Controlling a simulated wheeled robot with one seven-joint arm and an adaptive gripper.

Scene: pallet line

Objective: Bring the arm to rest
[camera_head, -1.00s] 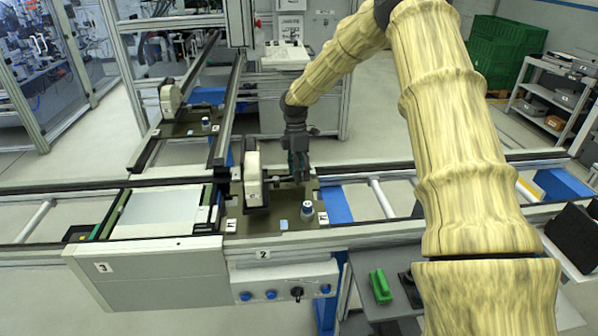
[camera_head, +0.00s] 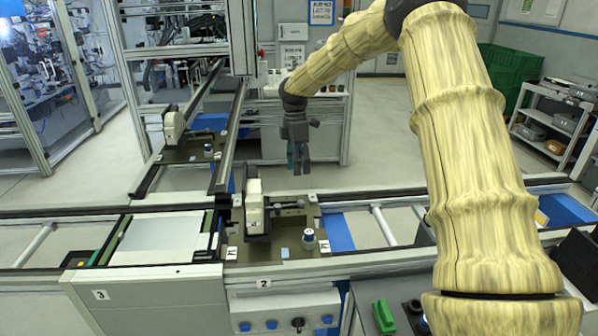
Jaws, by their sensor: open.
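My gripper (camera_head: 298,167) hangs at the end of my arm, pointing down, near the middle of the head view. It is open, and nothing shows between its fingers. In the picture it sits just above the far edge of the near pallet (camera_head: 285,247). That pallet carries a white upright fixture (camera_head: 254,207) with a dark base, and a small blue-and-white knob (camera_head: 308,238). The gripper appears clear of the fixture.
The conveyor line (camera_head: 375,207) crosses the view, with a branch rail running back on the left. A second pallet (camera_head: 185,156) sits on that branch. A green object (camera_head: 383,316) lies at the front. Green crates (camera_head: 507,75) and a shelf cart (camera_head: 545,125) stand back right.

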